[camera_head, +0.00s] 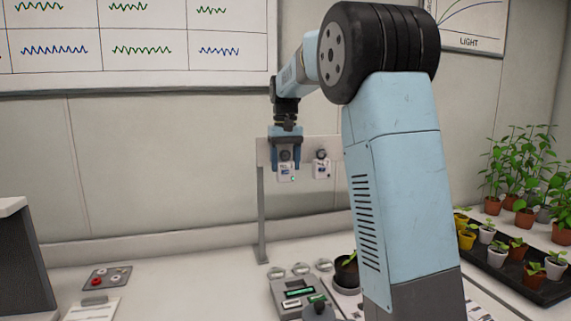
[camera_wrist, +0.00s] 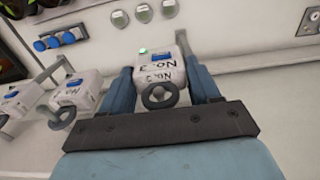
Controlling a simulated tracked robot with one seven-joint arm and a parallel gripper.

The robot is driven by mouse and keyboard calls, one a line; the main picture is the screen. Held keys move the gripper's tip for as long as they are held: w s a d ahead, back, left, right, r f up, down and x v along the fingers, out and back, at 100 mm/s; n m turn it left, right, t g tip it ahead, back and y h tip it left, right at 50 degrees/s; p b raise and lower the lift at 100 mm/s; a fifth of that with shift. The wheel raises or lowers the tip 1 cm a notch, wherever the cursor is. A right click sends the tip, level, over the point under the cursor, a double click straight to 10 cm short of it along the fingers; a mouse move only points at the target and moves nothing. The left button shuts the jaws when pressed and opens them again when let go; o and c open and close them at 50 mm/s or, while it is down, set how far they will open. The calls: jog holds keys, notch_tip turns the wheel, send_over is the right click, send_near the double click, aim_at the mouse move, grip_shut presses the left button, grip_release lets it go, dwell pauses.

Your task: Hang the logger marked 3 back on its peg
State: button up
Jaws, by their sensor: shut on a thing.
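My gripper (camera_head: 286,162) is shut on a white logger (camera_head: 286,172) with a blue display and a small green light, held upright in front of the peg board (camera_head: 265,150). In the wrist view, the two blue fingers of my gripper (camera_wrist: 160,80) flank this logger (camera_wrist: 160,68). Its dark hanging ring (camera_wrist: 160,96) is towards the camera. Its marking looks like No 3 but is blurred. The peg behind it is hidden in the head view; I cannot tell if the ring touches a peg.
Another white logger (camera_head: 322,168) hangs right of mine on the board. The wrist view shows two other loggers at left, one close by (camera_wrist: 82,90). Plant trays (camera_head: 520,285) are at right.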

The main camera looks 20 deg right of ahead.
jog(key=shift+w, duration=0.65)
jog(key=shift+w, duration=0.15)
dwell(0.4)
jog(key=o, duration=1.2)
jog(key=shift+o, duration=0.2)
